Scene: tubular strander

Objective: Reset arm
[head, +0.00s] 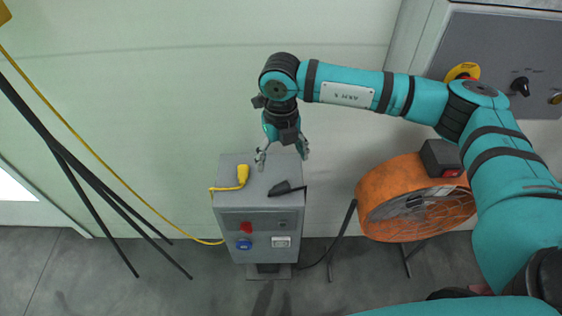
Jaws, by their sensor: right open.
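My right arm comes in from the right and reaches across to the middle of the view. Its right gripper (282,156) points down, open and empty, over the back right part of a grey box (260,221). Its fingers are spread apart. A yellow plug (243,175) and a black plug (286,188) lie on top of the box, apart from the fingers. My left gripper is not in view.
An orange drum fan (372,200) stands right of the box. A grey control panel (490,45) with a yellow-ringed button and black knob is at upper right. Black stand legs (85,172) and a yellow cable (75,135) are at left.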

